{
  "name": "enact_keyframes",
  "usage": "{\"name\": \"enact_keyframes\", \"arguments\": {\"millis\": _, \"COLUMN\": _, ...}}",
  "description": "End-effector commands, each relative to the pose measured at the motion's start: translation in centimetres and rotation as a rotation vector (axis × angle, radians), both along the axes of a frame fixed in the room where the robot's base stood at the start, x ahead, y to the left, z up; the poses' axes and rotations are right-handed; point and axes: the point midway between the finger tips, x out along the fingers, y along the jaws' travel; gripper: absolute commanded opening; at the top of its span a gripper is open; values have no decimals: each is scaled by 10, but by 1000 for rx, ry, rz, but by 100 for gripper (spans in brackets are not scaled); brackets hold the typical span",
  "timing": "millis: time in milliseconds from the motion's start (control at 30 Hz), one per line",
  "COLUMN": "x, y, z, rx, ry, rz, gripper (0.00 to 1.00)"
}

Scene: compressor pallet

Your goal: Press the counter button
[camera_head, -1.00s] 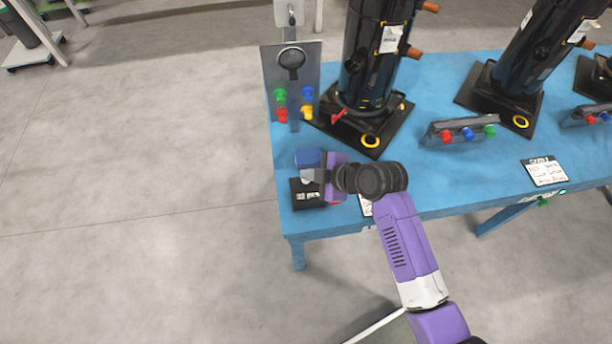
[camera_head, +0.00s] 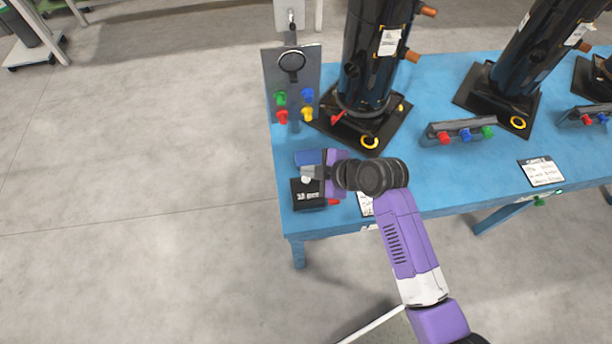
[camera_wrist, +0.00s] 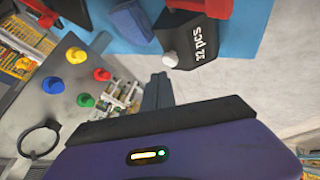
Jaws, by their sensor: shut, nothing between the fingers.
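The counter is a black box near the table's front left corner, seen in the head view (camera_head: 308,198) and the wrist view (camera_wrist: 203,38). White lettering with "pcs" is on its face. Its round white button shows in the head view (camera_head: 305,180) and the wrist view (camera_wrist: 170,60). My gripper (camera_head: 312,172) is shut and empty, its tips close by the button in the head view. In the wrist view my gripper (camera_wrist: 158,90) shows its fingertips together, apart from the button in the picture. I cannot tell the exact height gap.
A blue block (camera_head: 306,157) lies behind the counter, and a red item (camera_head: 334,201) is beside it. A grey panel (camera_head: 270,75) with coloured knobs stands behind. A black compressor (camera_head: 368,70) stands on the blue table (camera_head: 400,160). Floor is clear to the left.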

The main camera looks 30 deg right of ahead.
Motion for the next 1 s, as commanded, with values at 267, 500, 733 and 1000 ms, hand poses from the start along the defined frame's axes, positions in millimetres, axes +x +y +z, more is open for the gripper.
{"name": "enact_keyframes", "arguments": {"millis": 267, "x": 0, "y": 0, "z": 28, "rx": 0, "ry": -1, "rz": -1, "gripper": 0}}
{"name": "enact_keyframes", "arguments": {"millis": 500, "x": 0, "y": 0, "z": 47, "rx": 0, "ry": 0, "rz": 0, "gripper": 0}}
{"name": "enact_keyframes", "arguments": {"millis": 733, "x": 0, "y": 0, "z": 47, "rx": 0, "ry": 0, "rz": 0, "gripper": 0}}
{"name": "enact_keyframes", "arguments": {"millis": 1000, "x": 0, "y": 0, "z": 47, "rx": 0, "ry": 0, "rz": 0, "gripper": 0}}
